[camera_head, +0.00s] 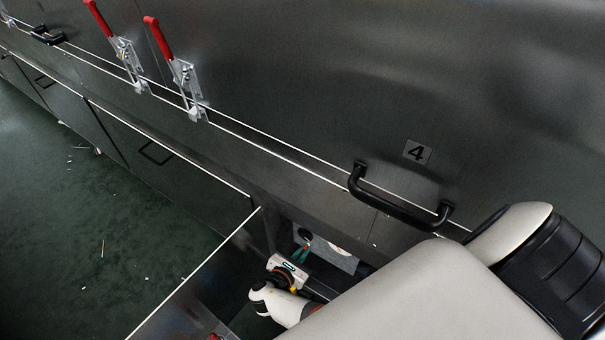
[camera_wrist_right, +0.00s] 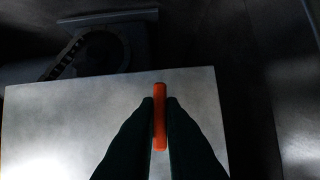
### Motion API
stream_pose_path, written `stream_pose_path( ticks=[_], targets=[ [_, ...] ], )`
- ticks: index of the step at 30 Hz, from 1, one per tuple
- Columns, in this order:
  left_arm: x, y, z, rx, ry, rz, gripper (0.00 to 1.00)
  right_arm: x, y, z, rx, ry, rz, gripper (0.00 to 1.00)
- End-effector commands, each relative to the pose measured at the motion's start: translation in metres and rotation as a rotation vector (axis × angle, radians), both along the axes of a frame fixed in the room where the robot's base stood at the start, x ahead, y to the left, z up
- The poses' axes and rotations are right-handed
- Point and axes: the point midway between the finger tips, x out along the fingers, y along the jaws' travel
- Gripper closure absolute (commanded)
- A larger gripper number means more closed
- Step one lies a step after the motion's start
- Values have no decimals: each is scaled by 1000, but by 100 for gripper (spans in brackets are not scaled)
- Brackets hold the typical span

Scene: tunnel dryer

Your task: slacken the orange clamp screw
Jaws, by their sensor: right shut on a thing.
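In the right wrist view the orange clamp screw (camera_wrist_right: 160,88) shows as a narrow upright bar in front of a pale metal plate (camera_wrist_right: 60,125). My right gripper (camera_wrist_right: 160,103) is shut on it, with one dark finger on each side. In the head view my right gripper (camera_head: 302,252) reaches into the opening under the long steel housing, its green fingers at the pale plate (camera_head: 340,257). The orange screw cannot be made out there. My left gripper is not in view.
An open panel (camera_head: 190,292) stands at the left of the opening. Two red-handled toggle clamps (camera_head: 187,85) are further left. The green floor (camera_head: 75,220) has scattered scraps.

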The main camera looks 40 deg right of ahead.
Motion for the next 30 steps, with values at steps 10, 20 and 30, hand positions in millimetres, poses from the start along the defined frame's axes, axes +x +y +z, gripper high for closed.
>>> stream_pose_path(
  ticks=[10, 20, 30],
  targets=[
    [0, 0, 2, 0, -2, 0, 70, 1, 0, 0, -39, 94, 1, 100],
    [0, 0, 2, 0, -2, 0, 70, 1, 0, 0, -43, 103, 1, 100],
    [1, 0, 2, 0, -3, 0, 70, 1, 0, 0, -43, 102, 0, 70]
  ],
)
